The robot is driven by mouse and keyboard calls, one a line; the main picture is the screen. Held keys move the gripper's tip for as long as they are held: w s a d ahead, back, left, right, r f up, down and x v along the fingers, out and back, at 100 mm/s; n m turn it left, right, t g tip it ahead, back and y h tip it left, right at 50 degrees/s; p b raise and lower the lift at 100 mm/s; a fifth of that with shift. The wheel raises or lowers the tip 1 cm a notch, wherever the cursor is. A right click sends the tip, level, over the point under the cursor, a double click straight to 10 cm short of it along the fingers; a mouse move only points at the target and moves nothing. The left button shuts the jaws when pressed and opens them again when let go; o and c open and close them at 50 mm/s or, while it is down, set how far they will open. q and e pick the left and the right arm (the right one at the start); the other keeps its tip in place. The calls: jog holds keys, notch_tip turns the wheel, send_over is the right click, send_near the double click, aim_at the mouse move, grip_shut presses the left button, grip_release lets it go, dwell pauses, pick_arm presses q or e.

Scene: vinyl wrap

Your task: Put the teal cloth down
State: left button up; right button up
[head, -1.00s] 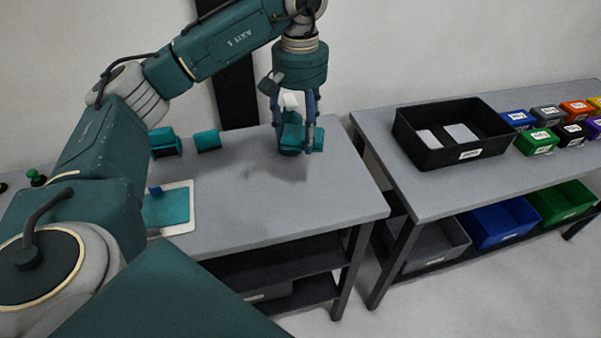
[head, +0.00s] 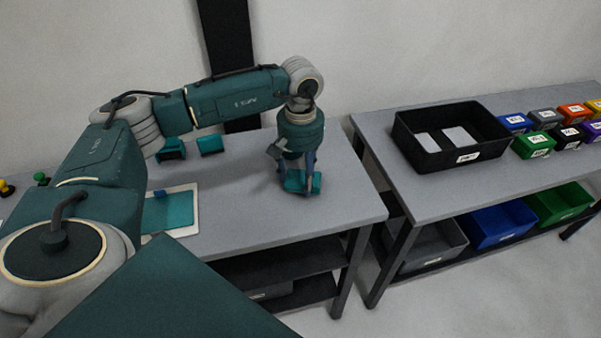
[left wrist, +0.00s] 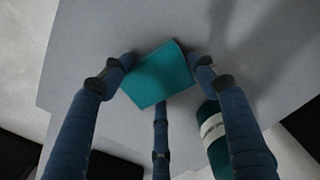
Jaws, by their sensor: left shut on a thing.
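The teal cloth (head: 302,182) is a small folded block in my left gripper (head: 301,178), low over the right part of the left table (head: 245,215). I cannot tell whether it touches the tabletop. In the left wrist view, the cloth (left wrist: 160,76) sits between the blue fingers of the left gripper (left wrist: 163,72), with fingertips at its left and right edges. The gripper is shut on it and points down. My right gripper is in neither view.
Two teal items (head: 171,150) (head: 210,145) stand at the table's back. A white-edged panel with teal film (head: 170,211) lies in front of them. The right table holds a black tray (head: 402,130) and several coloured bins (head: 535,146). The tabletop around the cloth is clear.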

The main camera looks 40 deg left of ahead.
aim_at(300, 177)
pick_arm(q)
jog(key=shift+f, duration=0.2)
jog(key=o, duration=1)
jog(key=shift+r, duration=0.1)
jog(key=shift+r, duration=0.3)
notch_tip(300, 177, up, 12)
jog(key=b, duration=0.3)
jog(key=shift+f, duration=0.15)
